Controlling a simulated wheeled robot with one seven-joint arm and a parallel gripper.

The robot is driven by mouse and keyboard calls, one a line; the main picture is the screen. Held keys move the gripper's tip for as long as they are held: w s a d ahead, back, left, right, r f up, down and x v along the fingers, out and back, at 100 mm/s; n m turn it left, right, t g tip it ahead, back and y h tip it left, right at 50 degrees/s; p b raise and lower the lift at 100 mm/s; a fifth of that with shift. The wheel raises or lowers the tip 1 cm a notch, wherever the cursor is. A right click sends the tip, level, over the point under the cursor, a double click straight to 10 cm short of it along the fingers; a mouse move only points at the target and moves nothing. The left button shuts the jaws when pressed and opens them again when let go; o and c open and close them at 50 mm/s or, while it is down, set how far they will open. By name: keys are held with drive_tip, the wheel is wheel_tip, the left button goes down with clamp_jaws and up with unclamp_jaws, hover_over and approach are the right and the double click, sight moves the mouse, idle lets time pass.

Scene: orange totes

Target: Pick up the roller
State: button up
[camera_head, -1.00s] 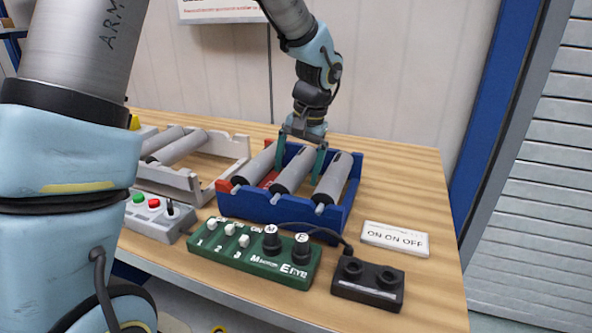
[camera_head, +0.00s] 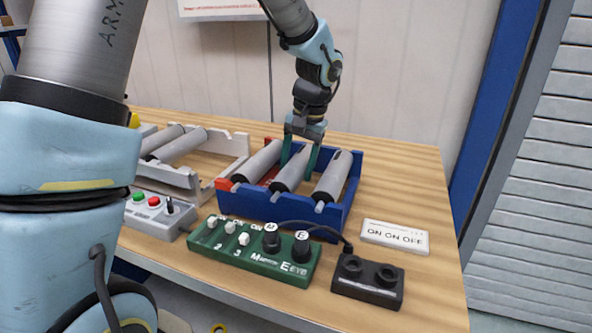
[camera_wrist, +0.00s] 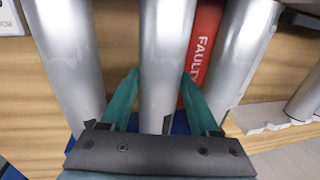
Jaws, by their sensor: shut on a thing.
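Three grey rollers with dark ends lie side by side in a blue tray (camera_head: 265,208). My gripper (camera_head: 298,165) is above the tray, its green fingers pointing down on either side of the middle roller (camera_head: 291,172). The left roller (camera_head: 258,162) and the right roller (camera_head: 334,178) lie apart from the fingers. In the wrist view the middle roller (camera_wrist: 165,60) runs between the two green fingers, and my gripper (camera_wrist: 160,95) is shut on it. The roller still appears to be in the tray. The fingertips are partly hidden by the rollers.
A pale tray (camera_head: 200,184) with more rollers stands to the left. A red FAULTY strip (camera_wrist: 203,45) lies beside the middle roller.

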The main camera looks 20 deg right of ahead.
sight(297, 160)
drive_tip(key=shift+r, duration=0.15)
clamp_jaws()
wheel_tip(297, 160, up, 10)
drive_tip(key=shift+f+b, duration=0.1)
drive_tip(key=shift+b, duration=0.5)
